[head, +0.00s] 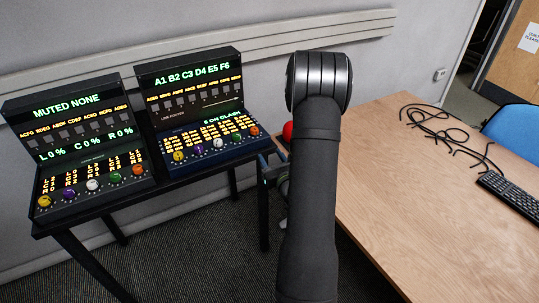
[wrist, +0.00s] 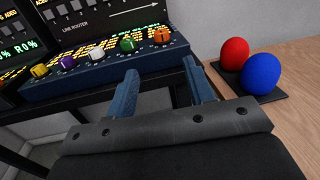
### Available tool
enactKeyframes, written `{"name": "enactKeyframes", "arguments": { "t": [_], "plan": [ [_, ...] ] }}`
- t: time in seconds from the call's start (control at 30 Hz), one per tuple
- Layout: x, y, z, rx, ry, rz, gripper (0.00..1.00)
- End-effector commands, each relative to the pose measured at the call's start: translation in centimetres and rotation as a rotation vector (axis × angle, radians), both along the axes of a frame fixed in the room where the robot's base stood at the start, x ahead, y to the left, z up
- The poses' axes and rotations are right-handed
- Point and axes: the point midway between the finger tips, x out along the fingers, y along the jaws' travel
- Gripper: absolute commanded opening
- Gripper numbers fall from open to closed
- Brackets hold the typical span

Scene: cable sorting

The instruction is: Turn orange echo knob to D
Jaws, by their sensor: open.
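Two consoles each carry an orange knob at the right end of a knob row. One is on the right console (head: 254,131), and it also shows in the wrist view (wrist: 162,35). The other is on the left console (head: 137,169). I cannot read which is named echo, nor the letter either knob points to. My gripper (wrist: 160,67) is open and empty, its two blue fingers apart, just in front of the right console's orange knob and not around it. In the head view my arm mostly hides the gripper.
Both consoles stand on a black table. Green (wrist: 128,44), white (wrist: 97,53), purple (wrist: 67,62) and yellow (wrist: 39,70) knobs sit left of the orange one. Right of my gripper, a red ball (wrist: 235,53) and a blue ball (wrist: 262,73) rest on dark pads on the wooden desk (head: 400,190).

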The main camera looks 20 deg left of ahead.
Motion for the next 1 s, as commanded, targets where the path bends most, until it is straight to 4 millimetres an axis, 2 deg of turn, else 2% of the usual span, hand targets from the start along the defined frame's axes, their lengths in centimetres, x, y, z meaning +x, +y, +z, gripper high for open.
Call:
{"name": "enactKeyframes", "arguments": {
  "t": [0.3, 0.57, 0.77, 1.0],
  "plan": [
    [3.2, -2.0, 0.2, 0.019, -0.013, 0.197, 0.48],
    [4.2, -3.6, -0.2, -0.001, 0.000, 0.314, 0.48],
    [5.3, -2.0, -0.3, -0.003, 0.001, 0.322, 0.48],
    [8.1, 2.3, -0.3, -0.003, 0.001, 0.322, 0.48]
  ]
}}
